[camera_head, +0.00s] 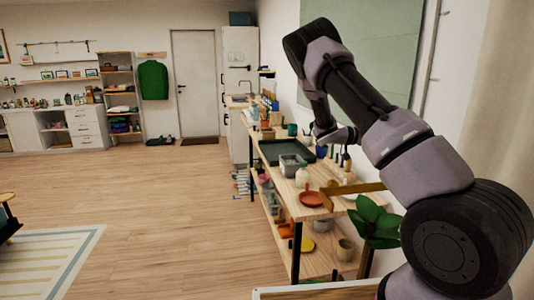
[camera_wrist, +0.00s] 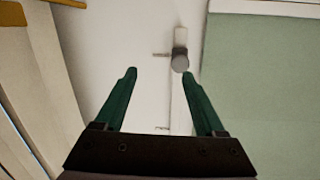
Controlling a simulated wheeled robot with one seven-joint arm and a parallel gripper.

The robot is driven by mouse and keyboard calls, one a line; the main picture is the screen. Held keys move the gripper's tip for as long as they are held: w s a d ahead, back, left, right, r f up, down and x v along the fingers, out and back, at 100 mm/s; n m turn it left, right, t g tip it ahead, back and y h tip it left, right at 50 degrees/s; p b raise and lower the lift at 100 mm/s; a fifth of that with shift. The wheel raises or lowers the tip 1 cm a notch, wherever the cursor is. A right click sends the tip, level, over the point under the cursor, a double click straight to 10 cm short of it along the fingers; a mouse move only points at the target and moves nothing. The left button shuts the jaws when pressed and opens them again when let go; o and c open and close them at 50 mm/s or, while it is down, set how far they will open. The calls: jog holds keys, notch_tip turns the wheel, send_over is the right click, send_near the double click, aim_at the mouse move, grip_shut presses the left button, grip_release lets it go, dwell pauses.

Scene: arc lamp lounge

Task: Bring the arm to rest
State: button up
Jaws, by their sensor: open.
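My gripper (camera_wrist: 160,75) is open and empty in the wrist view, its two green fingers apart. Behind them are a pale wall and a small grey cylindrical fitting (camera_wrist: 181,60); I see nothing held. In the head view my arm rises at the right, bends at the top and reaches down over the long wooden workbench (camera_head: 285,183). The gripper's fingers cannot be made out clearly there.
On the bench are a dark green tray (camera_head: 277,150), a grey bin (camera_head: 291,166) and an orange dish (camera_head: 311,199). A leafy plant (camera_head: 374,220) stands close to my arm. A green board (camera_head: 365,45) hangs on the wall. The wooden floor (camera_head: 170,220) at left is mostly clear.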

jog(key=s+a+r+n+t+y, duration=0.2)
jog(key=s+a+r+n+y, duration=0.3)
jog(key=s+a, duration=0.3)
jog(key=s+a+r+n+t+y, duration=0.2)
jog(key=s+a+r+n+y, duration=0.3)
jog(key=s, duration=1)
jog(key=s+a+r+n+t+y, duration=0.2)
jog(key=s+a+r+n+y, duration=0.2)
jog(key=s+a+r+y, duration=0.4)
jog(key=shift+s+a+r+n+t+y, duration=0.35)
jog(key=shift+s+a+r, duration=0.4)
jog(key=shift+s+a, duration=1.2)
